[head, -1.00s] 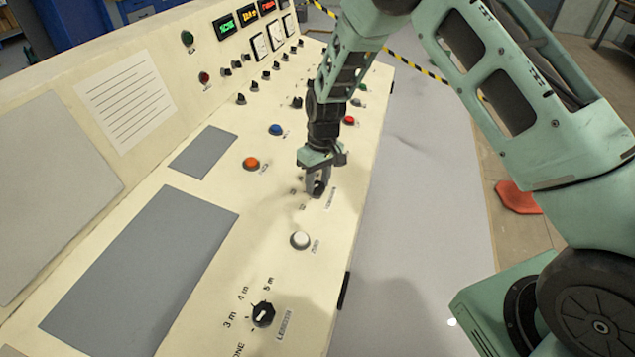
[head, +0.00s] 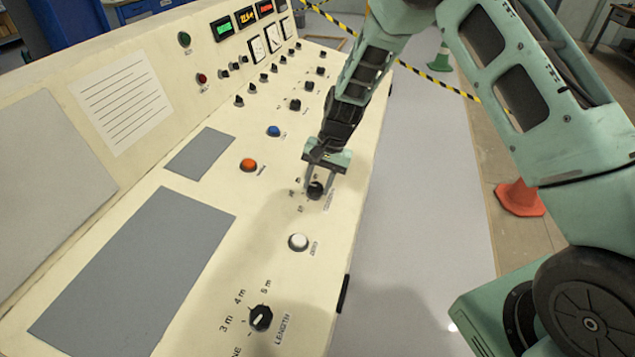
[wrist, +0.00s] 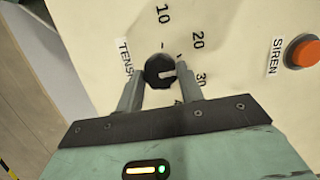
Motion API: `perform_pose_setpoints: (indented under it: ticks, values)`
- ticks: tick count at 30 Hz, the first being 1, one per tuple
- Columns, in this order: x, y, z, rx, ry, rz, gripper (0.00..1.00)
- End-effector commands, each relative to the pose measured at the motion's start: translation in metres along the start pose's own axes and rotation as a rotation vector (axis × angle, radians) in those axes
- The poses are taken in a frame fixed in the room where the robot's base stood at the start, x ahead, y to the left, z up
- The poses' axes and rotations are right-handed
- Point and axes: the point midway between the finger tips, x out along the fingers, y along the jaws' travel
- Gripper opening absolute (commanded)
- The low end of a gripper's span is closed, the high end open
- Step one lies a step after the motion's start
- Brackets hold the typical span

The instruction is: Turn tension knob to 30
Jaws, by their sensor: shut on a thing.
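The tension knob (wrist: 159,71) is a small black round knob with a white pointer line, on the cream console panel. It also shows in the head view (head: 316,190), partly hidden by my fingers. Numbers 10, 20 and 30 are printed around it. In the wrist view the white line points right, roughly between the 20 and 30 labels; the right finger partly covers the area by the 30 mark, so the exact setting is unclear. My gripper (wrist: 160,90) is shut on the knob, one finger on each side; it also shows in the head view (head: 318,184).
A white button (head: 298,242) and the length knob (head: 261,318) sit nearer on the panel. An orange siren button (head: 249,165) and a blue button (head: 274,131) lie to the left. More knobs stand farther back. An orange cone (head: 520,198) is on the floor.

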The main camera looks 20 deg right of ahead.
Motion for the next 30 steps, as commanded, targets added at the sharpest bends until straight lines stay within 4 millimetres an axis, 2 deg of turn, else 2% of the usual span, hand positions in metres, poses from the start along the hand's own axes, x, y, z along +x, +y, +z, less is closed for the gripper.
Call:
perform_pose_setpoints:
  ticks: [6, 15, 30]
  values:
    - [-0.0006, 0.0013, -0.0005, 0.184, 0.002, -0.043, 0.14]
    - [-0.0008, 0.0024, -0.0004, 0.366, 0.002, -0.084, 0.14]
    - [-0.0007, 0.0020, -0.0001, 0.454, 0.002, -0.105, 0.14]
